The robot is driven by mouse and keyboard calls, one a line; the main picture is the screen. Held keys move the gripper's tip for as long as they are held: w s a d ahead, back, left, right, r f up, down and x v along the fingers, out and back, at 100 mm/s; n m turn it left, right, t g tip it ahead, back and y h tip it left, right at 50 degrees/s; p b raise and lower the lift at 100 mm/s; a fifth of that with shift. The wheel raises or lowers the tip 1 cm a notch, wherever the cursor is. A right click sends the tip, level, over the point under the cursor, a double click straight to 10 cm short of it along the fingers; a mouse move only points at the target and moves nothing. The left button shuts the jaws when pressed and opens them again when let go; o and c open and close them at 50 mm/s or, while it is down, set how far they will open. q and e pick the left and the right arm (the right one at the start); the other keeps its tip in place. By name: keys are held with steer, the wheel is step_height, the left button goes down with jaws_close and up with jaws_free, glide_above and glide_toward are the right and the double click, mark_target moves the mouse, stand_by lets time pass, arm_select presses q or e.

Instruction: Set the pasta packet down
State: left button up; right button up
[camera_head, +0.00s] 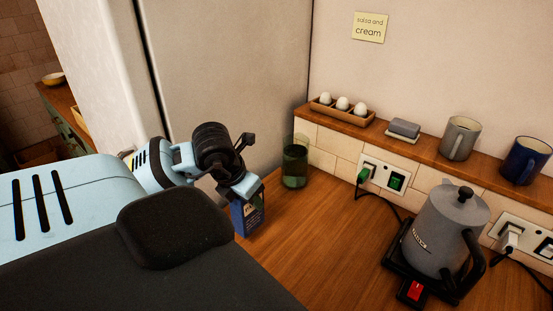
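The pasta packet (249,218) is a small dark blue packet with a pale patch, near the left part of the wooden counter. My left gripper (244,188) comes in from the left and is shut on the packet's top. The gripper and arm hide part of the packet. I cannot tell whether its bottom touches the counter. My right gripper is not in view.
A green glass jar (294,166) stands just right of the packet, by the wall. A grey kettle (446,232) stands on its black base at the right, with cords behind. The wooden counter (325,235) between them is clear. A ledge holds an egg tray (341,113) and mugs (461,138).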

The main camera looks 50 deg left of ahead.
arm_select(q)
steer(key=w+d+f, duration=0.4)
steer(key=shift+w+p, duration=0.35)
steer(key=shift+w, duration=0.05)
stand_by(0.5)
steer(key=shift+f, duration=0.2)
steer(key=o, duration=1.2)
steer(key=v, duration=1.2)
steer(key=shift+r, duration=0.25)
